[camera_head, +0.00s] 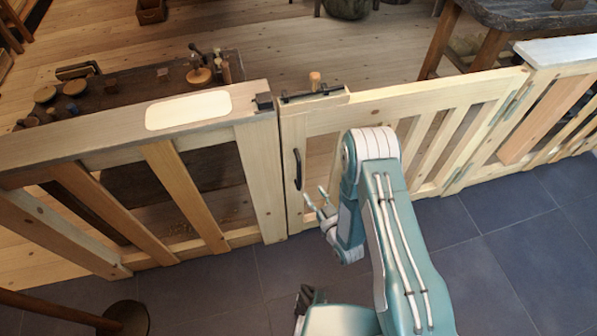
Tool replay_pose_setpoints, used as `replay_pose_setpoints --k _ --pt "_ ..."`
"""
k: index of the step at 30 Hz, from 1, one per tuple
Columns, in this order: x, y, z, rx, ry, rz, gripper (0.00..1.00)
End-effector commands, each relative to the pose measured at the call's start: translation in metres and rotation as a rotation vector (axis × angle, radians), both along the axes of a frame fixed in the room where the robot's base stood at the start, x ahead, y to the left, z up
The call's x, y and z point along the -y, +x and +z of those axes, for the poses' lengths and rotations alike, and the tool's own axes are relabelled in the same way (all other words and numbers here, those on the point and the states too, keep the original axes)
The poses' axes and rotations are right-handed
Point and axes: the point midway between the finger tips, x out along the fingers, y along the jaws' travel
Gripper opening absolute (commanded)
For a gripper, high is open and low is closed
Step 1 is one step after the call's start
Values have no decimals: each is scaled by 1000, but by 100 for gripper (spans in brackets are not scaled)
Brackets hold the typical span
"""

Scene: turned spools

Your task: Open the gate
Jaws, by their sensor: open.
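A light wooden gate (412,106) with slanted slats stands closed in the fence, in the middle of the view. A black pull handle (297,169) is on its left upright. A dark latch bar (312,93) with a wooden knob (315,80) sits on top at the gate's left end, beside a dark catch (264,101) on the fence post. Metal hinges (511,104) show at the gate's right side. My gripper (315,202) is open and empty, just right of and below the handle, seemingly apart from it. My arm hides part of the gate's lower middle.
Fence panels flank the gate, the left one (190,187) with a pale plate (188,110) on top. Behind it is a dark workbench (125,88) with spools. A round dark base (128,318) stands at lower left. Wooden floor (250,45) lies beyond; grey tiles lie on my side.

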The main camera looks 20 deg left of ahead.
Motion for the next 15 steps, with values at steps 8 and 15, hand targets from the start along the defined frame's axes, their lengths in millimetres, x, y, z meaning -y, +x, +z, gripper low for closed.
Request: replay_pose_setpoints --k 8,15 --pt "-26 28 1 6 3 2 57" --pt "-55 60 2 4 3 1 57"
